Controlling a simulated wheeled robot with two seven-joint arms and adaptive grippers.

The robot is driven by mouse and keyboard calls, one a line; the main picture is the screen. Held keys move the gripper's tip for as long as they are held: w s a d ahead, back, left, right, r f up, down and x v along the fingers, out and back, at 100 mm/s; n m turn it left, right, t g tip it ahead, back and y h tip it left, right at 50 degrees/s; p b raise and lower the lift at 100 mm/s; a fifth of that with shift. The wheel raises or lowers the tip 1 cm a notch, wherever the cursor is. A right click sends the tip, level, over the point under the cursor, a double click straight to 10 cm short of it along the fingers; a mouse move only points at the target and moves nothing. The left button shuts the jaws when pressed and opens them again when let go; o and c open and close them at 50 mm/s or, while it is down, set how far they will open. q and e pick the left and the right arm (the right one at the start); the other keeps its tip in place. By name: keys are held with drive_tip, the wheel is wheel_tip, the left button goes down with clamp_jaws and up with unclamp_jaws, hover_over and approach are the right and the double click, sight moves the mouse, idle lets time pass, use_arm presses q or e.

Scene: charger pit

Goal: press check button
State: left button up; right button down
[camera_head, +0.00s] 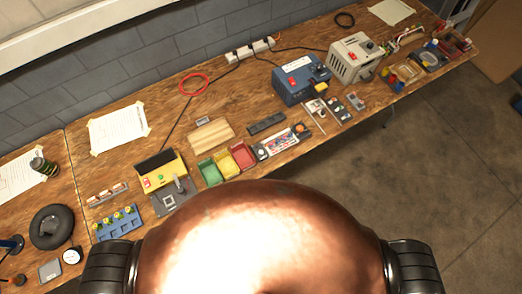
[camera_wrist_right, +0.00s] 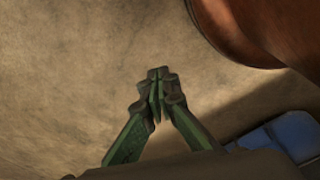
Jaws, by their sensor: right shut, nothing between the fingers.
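A yellow box (camera_head: 163,173) with a dark top panel and small coloured buttons on its front stands on the workbench, left of the coloured bins. I cannot tell which of the small buttons is the check button. My right gripper (camera_wrist_right: 158,78) shows in the right wrist view with its green fingers shut and nothing between them. It is over a bare tan-grey surface, away from the bench items. Neither gripper shows in the head view, so the distance to the yellow box cannot be seen.
The wooden workbench (camera_head: 195,98) runs along a grey block wall. A blue power unit (camera_head: 298,88), a grey unit (camera_head: 352,60), green, red and yellow bins (camera_head: 225,162) and a blue rack (camera_head: 118,223) stand on it. Floor (camera_head: 430,180) in front is clear.

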drive_tip(key=w+r+t+p, duration=0.1)
drive_tip(key=w+r+p, duration=0.2)
drive_tip(key=w+r, duration=0.6)
drive_tip(key=w+r+p, duration=0.3)
drive_tip(key=w+r, duration=0.1)
drive_tip(key=r, duration=0.9)
drive_tip(key=w+a+r+t+p, duration=0.1)
drive_tip(key=w+r+p, duration=0.3)
drive_tip(key=r, duration=1.1)
drive_tip(key=w+a+r+t+p, duration=0.1)
drive_tip(key=w+r+p, duration=0.3)
drive_tip(key=r, duration=1)
drive_tip(key=w+a+n+t, duration=0.1)
drive_tip(key=w+a+n, duration=0.2)
drive_tip(key=w+a, duration=0.3)
drive_tip(key=w+a+n+t+y+p, duration=0.1)
drive_tip(key=w+a, duration=0.5)
drive_tip(key=a, duration=0.9)
drive_tip(key=w+a+f+n+t+y, duration=0.1)
drive_tip(key=w+a+n+t, duration=0.1)
drive_tip(key=w+a+n, duration=0.4)
drive_tip(key=a, duration=0.5)
drive_tip(key=shift+w+t, duration=0.15)
drive_tip(key=shift+t, duration=0.15)
drive_tip(key=shift+d, duration=0.1)
